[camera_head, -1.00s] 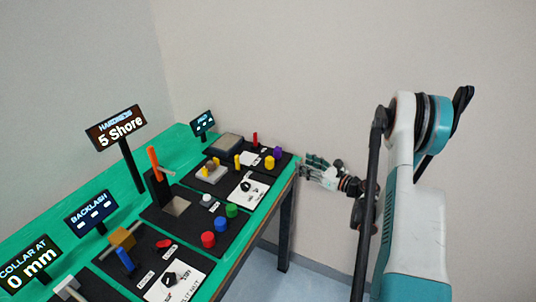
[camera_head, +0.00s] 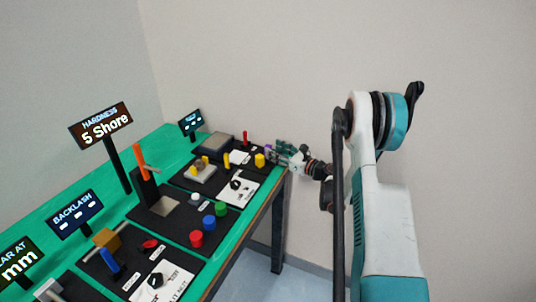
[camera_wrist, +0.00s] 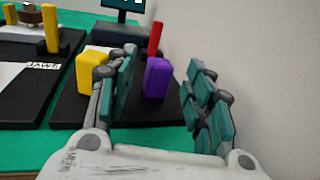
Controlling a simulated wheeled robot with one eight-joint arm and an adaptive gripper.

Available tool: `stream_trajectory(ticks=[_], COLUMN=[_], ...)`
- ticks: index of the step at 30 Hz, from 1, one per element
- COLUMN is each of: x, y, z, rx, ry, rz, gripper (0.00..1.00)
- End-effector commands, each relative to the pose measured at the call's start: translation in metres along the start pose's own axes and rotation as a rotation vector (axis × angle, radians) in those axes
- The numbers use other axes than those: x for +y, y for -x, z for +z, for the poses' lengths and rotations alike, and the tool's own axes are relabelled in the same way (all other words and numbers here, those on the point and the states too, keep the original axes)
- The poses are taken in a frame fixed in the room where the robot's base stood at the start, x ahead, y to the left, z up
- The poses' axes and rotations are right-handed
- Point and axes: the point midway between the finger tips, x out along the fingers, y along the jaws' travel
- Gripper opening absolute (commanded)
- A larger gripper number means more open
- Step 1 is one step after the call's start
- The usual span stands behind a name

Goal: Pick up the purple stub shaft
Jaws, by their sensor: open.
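The purple stub shaft (camera_wrist: 157,79) stands upright on a black base plate (camera_wrist: 100,117) in the wrist view. My gripper (camera_wrist: 158,95) is open, with its teal fingers on either side of the purple shaft in that view. In the head view my gripper (camera_head: 284,152) is at the table's far right end, and only a bit of the purple shaft (camera_head: 268,148) shows beside the fingers.
A yellow block (camera_wrist: 90,72) stands just left of the left finger. A red post (camera_wrist: 155,40) stands behind the purple shaft. A yellow post (camera_wrist: 50,28) stands on the neighbouring plate. Several coloured cylinders and sign posts line the green table (camera_head: 150,160).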

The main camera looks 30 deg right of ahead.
Motion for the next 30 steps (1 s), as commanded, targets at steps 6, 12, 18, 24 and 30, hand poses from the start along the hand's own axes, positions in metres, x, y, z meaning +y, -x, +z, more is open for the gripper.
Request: stream_trajectory(ticks=[6, 12, 18, 24, 30], x=[0.0, 0.0, 0.0, 0.0, 0.0], y=[-0.026, -0.029, -0.029, -0.029, -0.029], z=[-0.001, 0.0, 0.0, 0.0, 0.0], rx=[0.0, 0.0, 0.0, 0.0, 0.0], ry=[0.0, 0.0, 0.0, 0.0, 0.0], rz=[0.001, -0.001, -0.001, 0.0, 0.0], gripper=[0.47, 0.47, 0.2, 0.0, 0.0])
